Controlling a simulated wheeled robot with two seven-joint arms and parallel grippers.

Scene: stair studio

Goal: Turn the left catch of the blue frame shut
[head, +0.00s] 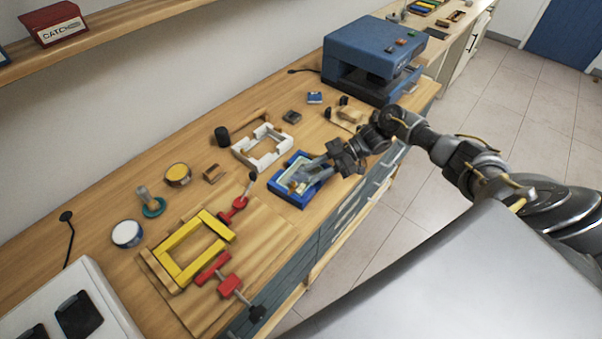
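The blue frame (288,196) lies flat near the front edge of the wooden workbench, with a pale panel or picture inside it. A small orange-brown piece shows at its left side; it may be the left catch, but it is too small to tell how it is turned. My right gripper (309,174) reaches in from the right, low over the frame, with its fingers pointing left toward that side. The gripper and its arm hide the frame's right part. I cannot tell whether the fingers are open or touch anything. My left gripper is not in view.
A white frame (249,156) lies just behind the blue one. A yellow frame (168,244) with red clamps (213,268) lies on a board at the front left. A blue machine (362,50) stands at the back right. Small tins and blocks are scattered on the bench.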

